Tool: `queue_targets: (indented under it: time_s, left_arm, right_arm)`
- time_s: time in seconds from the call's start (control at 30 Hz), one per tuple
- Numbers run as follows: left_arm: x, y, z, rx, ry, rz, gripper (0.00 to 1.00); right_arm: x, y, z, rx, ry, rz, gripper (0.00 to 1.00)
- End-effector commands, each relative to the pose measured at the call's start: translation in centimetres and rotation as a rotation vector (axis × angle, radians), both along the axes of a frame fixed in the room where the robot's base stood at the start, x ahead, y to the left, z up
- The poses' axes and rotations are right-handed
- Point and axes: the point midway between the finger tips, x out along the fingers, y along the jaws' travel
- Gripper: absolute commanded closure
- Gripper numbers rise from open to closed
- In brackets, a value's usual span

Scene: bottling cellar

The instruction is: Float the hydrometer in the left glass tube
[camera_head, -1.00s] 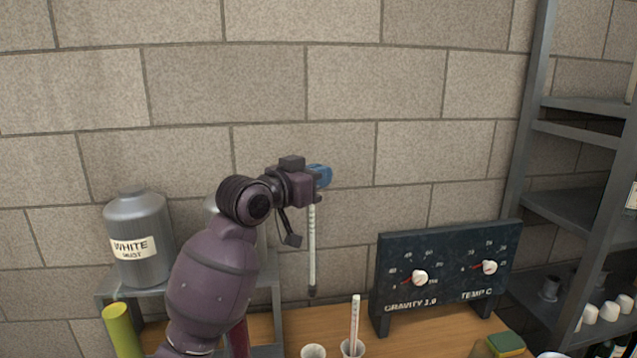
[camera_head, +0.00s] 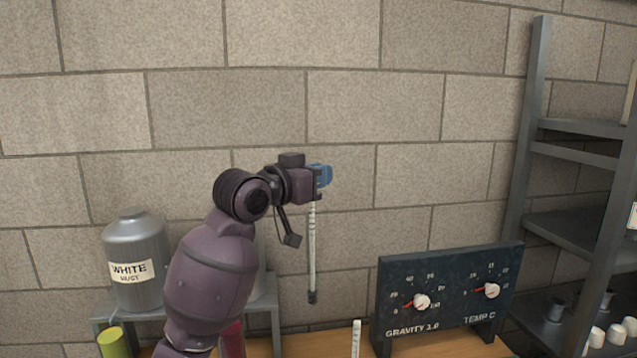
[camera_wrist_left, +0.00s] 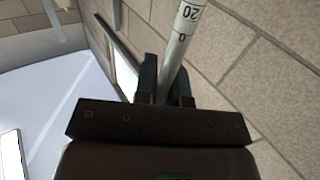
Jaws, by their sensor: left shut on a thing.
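My left gripper (camera_head: 319,182) is shut on the hydrometer (camera_head: 312,255), a thin pale rod with a dark lower end. It hangs about upright in front of the brick wall, clear of the bench. A second white marked rod (camera_head: 356,338) pokes up at the bottom edge. The glass tubes are out of view now. My right gripper is not in view.
A dark panel (camera_head: 450,290) marked GRAVITY and TEMP stands right of the hydrometer on the wooden bench (camera_head: 300,345). A grey "WHITE MUST" can (camera_head: 137,250) stands at left on a grey stand (camera_head: 100,307). A metal shelf (camera_head: 560,225) is at right.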

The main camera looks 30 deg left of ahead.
Motion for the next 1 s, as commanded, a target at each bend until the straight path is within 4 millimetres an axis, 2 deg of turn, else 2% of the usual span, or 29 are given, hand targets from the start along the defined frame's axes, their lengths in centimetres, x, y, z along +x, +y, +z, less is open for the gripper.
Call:
queue_targets:
  time_s: [0.67,1.0]
  left_arm:
    - [0.0,0.0,3.3,0.001,0.000,0.000,1.00]
    - [0.0,0.0,4.4,0.000,0.001,0.000,1.00]
  right_arm:
    - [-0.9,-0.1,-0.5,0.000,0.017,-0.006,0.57]
    - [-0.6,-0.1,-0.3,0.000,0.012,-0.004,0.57]
